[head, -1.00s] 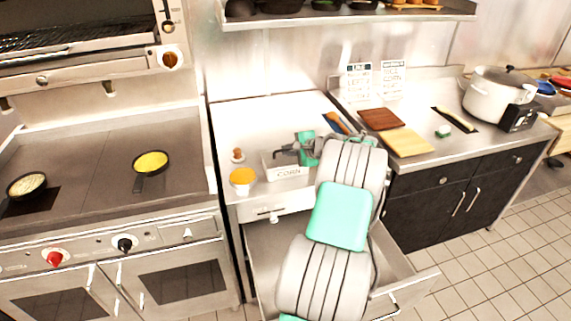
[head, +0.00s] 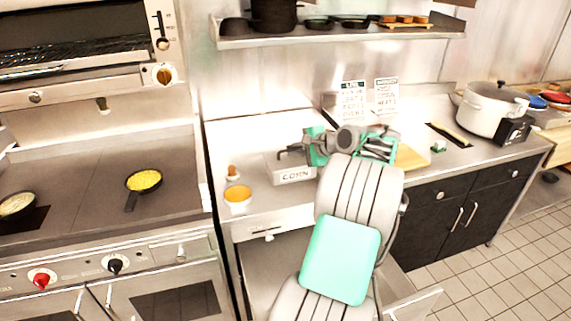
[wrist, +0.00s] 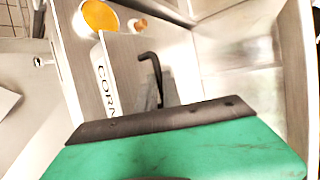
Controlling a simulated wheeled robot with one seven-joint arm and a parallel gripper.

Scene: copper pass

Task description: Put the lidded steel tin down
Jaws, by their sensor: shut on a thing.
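The lidded steel tin (head: 291,175) is a grey box marked CORN, at the left part of the middle counter in the head view. My gripper (head: 287,152) is at its top and is shut on it. The other finger is hidden. I cannot tell whether the tin's base touches the counter.
An orange-filled cup (head: 237,199) and a small brown-topped item (head: 232,173) stand left of the tin. A cutting board (head: 412,157) lies to the right. A drawer (head: 262,272) is open below. Pans (head: 143,181) sit on the stove. Bare counter (head: 240,140) shows behind the cup.

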